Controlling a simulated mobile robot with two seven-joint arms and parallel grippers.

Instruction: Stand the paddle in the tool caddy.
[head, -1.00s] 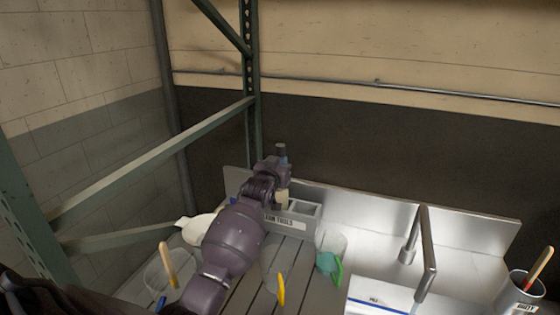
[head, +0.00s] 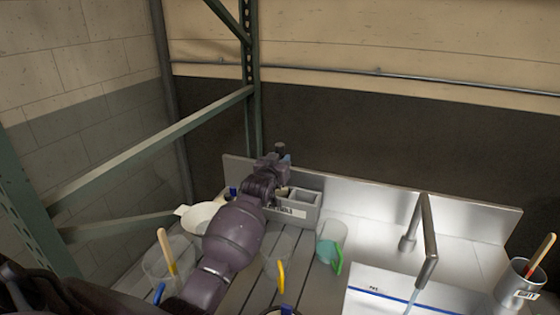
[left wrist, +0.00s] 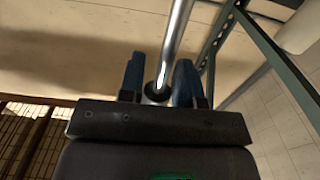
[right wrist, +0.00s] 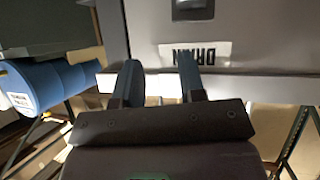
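My left gripper (head: 276,165) is over the tool caddy (head: 290,212), a grey box with open compartments and a label on its front. It is shut on the paddle, whose dark top end (head: 280,148) sticks up above the fingers. In the left wrist view, a round dark end (left wrist: 155,96) lies between the blue fingers (left wrist: 158,80). The paddle's lower part is largely hidden behind my gripper and the caddy's front, so I cannot tell how deep it reaches. My right gripper (right wrist: 162,80) is open and empty, away from the caddy.
Clear cups stand on the slatted drainboard, one with a teal and green item (head: 328,252). A faucet (head: 428,240) and a metal cup with a brush (head: 524,285) are at the right. A green rack post (head: 253,120) rises behind.

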